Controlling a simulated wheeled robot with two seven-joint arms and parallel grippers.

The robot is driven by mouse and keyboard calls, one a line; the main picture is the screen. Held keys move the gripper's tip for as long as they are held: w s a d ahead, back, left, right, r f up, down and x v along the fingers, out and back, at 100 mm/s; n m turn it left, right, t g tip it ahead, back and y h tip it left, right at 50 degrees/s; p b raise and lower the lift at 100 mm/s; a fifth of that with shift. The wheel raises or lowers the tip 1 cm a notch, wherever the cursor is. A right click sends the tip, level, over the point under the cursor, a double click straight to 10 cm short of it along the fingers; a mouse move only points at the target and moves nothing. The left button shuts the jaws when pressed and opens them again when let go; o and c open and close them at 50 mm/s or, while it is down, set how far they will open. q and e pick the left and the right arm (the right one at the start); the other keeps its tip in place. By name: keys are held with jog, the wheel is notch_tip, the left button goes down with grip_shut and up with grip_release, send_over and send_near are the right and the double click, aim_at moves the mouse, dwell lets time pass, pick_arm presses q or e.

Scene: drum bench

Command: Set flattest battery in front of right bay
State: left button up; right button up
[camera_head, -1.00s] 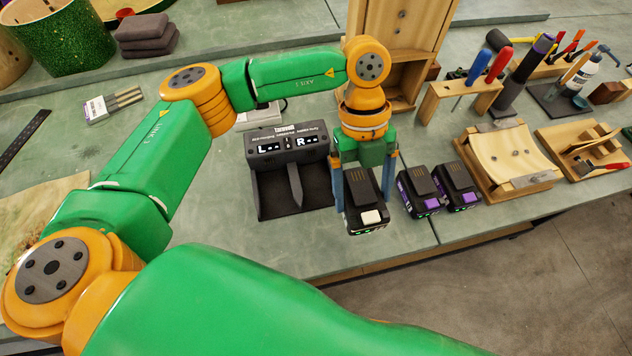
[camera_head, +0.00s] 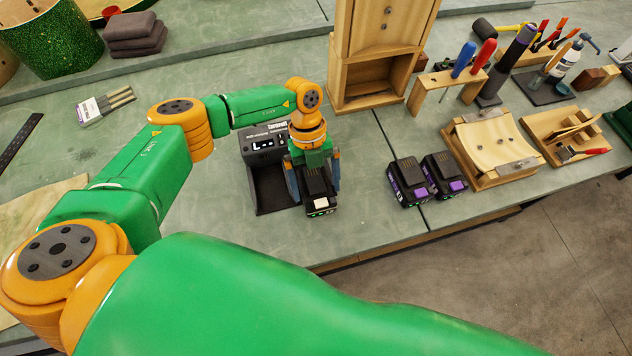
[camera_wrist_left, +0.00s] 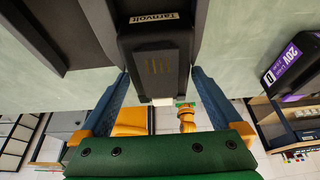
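My left gripper (camera_head: 313,190) is shut on a black battery (camera_head: 319,201) with a pale block at its near end and green lights at its front. In the left wrist view the fingers (camera_wrist_left: 158,100) flank this dark battery (camera_wrist_left: 155,65). It is at the charger's right side, by the right bay; I cannot tell whether it touches the bench. The dark charger (camera_head: 262,158) shows an "L" on its panel; my gripper hides much of its right bay. Two black-and-purple batteries (camera_head: 408,184) (camera_head: 444,175) stand to the right. My right gripper is out of view.
A wooden cabinet (camera_head: 373,70) stands behind the charger. A curved wooden block (camera_head: 492,150) and tool racks (camera_head: 447,82) are to the right. The bench front edge runs close in front of the batteries. Bench left of the charger (camera_head: 215,190) is clear.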

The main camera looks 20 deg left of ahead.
pick_arm(q)
jog(key=shift+r, duration=0.15)
jog(key=b+v, duration=0.3)
jog(key=v, duration=0.9)
jog(key=shift+b, duration=0.4)
jog(key=shift+s+d, duration=0.1)
jog(key=shift+d, duration=0.05)
